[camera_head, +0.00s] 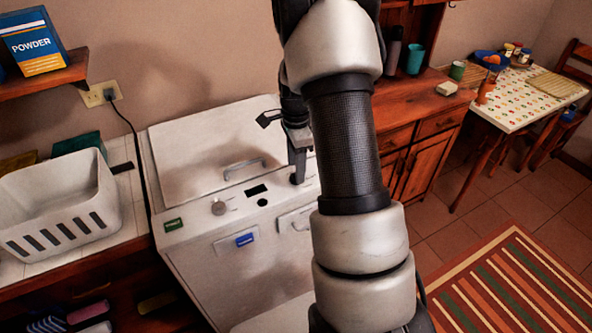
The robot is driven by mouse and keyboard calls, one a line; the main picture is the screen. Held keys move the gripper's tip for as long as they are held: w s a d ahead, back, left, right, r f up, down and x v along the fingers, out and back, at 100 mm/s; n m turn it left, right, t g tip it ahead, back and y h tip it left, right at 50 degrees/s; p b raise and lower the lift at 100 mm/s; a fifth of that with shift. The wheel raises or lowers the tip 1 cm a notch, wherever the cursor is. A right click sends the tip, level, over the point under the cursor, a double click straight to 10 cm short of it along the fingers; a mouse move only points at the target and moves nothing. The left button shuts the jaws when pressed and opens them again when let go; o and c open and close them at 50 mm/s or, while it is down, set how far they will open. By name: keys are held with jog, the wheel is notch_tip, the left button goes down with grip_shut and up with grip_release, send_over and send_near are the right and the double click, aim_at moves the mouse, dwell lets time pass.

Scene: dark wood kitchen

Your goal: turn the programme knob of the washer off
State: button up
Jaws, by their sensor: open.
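The washer (186,258) is a white machine with a lid, standing left of centre. Its front panel carries a round grey knob (218,208), a dark display (256,190) and a small dark round button (262,202). My gripper (298,172) points down at the right end of this panel, to the right of the display. The gripper's fingers and my arm cover that part of the panel. I cannot tell whether the fingers touch a control there, or which control is the programme knob. The gap between the fingers is hard to see.
A white basket (60,204) stands on the counter left of the washer. A lid handle (244,168) sits behind the panel. A wooden cabinet (432,124) is at the right, with a table (515,112) beyond. A striped rug (515,290) lies on the floor.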

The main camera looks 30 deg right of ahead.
jog(key=shift+f, duration=1.05)
jog(key=c, duration=1.1)
